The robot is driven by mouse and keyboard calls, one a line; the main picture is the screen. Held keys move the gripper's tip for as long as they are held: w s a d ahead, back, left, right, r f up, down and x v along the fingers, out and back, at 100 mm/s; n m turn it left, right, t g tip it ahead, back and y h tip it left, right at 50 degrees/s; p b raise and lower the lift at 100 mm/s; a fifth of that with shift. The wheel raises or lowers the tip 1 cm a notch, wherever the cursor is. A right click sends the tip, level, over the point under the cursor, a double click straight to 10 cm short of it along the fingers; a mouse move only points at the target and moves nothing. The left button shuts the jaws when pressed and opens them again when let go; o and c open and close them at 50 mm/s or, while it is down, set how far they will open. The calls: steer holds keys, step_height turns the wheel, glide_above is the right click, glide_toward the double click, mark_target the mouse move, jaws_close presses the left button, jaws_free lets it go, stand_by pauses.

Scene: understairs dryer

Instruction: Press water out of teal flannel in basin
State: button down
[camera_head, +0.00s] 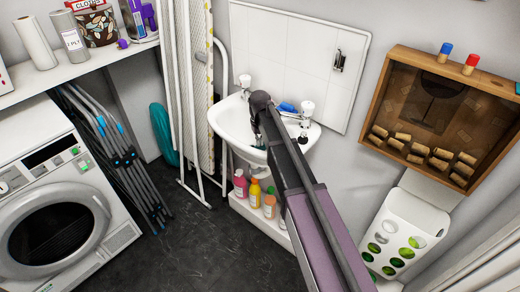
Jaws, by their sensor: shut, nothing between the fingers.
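The white basin (228,122) is fixed to the wall in the middle of the camera_head view, with a tap at each side of its back. My arm reaches across it from the lower right. My gripper (258,141) points down into the front part of the basin, small and dark and partly hidden by my own arm. It is shut with nothing seen between its fingers. A dark teal patch shows right at the fingertips; I cannot tell whether it is the flannel or whether the fingers touch it. The rest of the basin floor there is hidden.
A blue item (288,107) lies on the basin's back rim by the right tap. Several bottles (255,193) stand below the basin. An ironing board (198,90) leans at left, and a wooden cork box (430,110) hangs at right. The dark floor is clear at centre left.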

step_height(320, 180, up, 10)
steer(key=p, duration=0.9)
steer(key=shift+p, duration=0.4)
stand_by(0.5)
steer(key=s+d+r+p, duration=0.1)
steer(key=s+d, duration=0.2)
steer(key=s+d+r+m+p, duration=0.1)
steer(key=s+d+r+p, duration=0.1)
steer(key=s+d, duration=0.2)
steer(key=s+d+r+m+p, duration=0.1)
steer(key=s+d, duration=0.3)
steer(key=shift+d+r, duration=0.15)
steer(key=shift+d, duration=0.05)
steer(key=s+d+r+m+p, duration=0.2)
steer(key=s+d+r+p, duration=0.1)
steer(key=s+d, duration=0.6)
steer(key=s+p, duration=0.1)
steer(key=s, duration=0.2)
steer(key=shift+s+r, duration=0.15)
steer(key=shift+r, duration=0.2)
